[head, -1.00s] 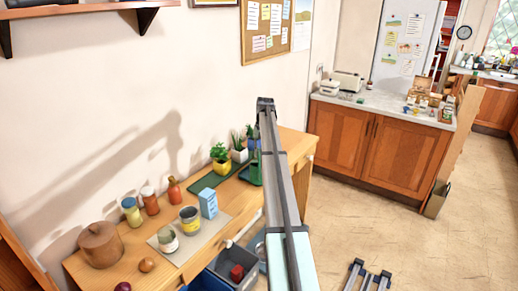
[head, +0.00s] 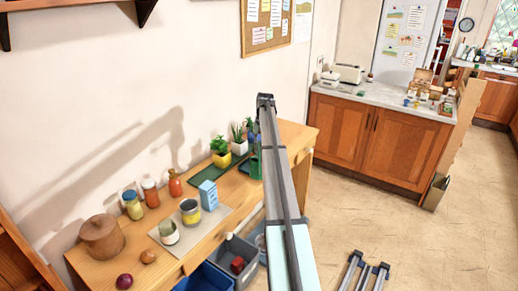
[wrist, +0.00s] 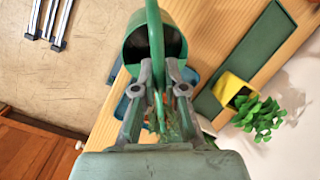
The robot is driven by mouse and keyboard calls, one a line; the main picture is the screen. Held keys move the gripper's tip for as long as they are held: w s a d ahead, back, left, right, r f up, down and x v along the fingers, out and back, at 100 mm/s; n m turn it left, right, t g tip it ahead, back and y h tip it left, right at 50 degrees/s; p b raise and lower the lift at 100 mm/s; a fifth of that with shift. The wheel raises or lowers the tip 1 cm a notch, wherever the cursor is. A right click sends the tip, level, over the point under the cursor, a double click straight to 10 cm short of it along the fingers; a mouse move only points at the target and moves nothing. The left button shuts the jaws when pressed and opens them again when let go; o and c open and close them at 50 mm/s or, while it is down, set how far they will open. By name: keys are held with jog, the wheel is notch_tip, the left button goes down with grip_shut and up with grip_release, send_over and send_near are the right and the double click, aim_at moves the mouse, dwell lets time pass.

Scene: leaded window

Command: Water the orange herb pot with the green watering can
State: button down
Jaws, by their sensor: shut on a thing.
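My gripper (wrist: 158,76) is shut on the handle of the green watering can (wrist: 133,48), whose dark open top faces the wrist camera. In the head view the can (head: 255,163) is partly hidden behind my arm, over the right part of the wooden table. A yellow pot with a leafy green herb (head: 222,159) stands to its left; it also shows right of my gripper in the wrist view (wrist: 232,88). A white pot with a plant (head: 240,147) stands behind. I cannot pick out an orange pot clearly; some reddish-orange and leaf bits show between my fingers.
A long green tray (head: 208,177) lies on the table (head: 140,240) left of the can. A blue carton (head: 208,195), an open tin (head: 190,212), several jars and a brown lidded pot (head: 102,236) stand farther left. Blue and grey bins (head: 238,262) are at the table's front.

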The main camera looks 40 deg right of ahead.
jog(key=shift+w+d+r+g+y+p, duration=0.25)
jog(key=shift+r+g+p, duration=0.1)
jog(key=shift+r+p, duration=0.3)
jog(key=shift+w+d+r+g+y+p, duration=0.1)
jog(key=shift+w+r+g+y+p, duration=0.25)
jog(key=shift+p, duration=0.5)
jog(key=shift+s+r+p, duration=0.1)
jog(key=shift+r+p, duration=0.1)
jog(key=shift+p, duration=0.45)
dwell(1.4)
jog(key=shift+f, duration=0.1)
dwell(0.8)
jog(key=shift+s+a+f+t+h+b, duration=0.25)
jog(key=shift+s+f+t+h+b, duration=0.1)
jog(key=shift+f+b, duration=0.35)
jog(key=shift+s+a+f+t+h+b, duration=0.25)
jog(key=shift+f+t+b, duration=0.15)
jog(key=shift+b, duration=0.4)
jog(key=shift+d, duration=0.1)
jog(key=shift+w+r, duration=0.1)
jog(key=shift+s+a+p+v, duration=0.15)
jog(key=shift+p+v, duration=0.3)
jog(key=shift+v, duration=0.5)
jog(key=shift+a+p+v, duration=0.25)
jog(key=shift+p+v, duration=0.15)
jog(key=shift+v, duration=0.55)
jog(key=shift+s+a+p+v, duration=0.15)
jog(key=shift+p+v, duration=0.3)
jog(key=shift+v, duration=0.55)
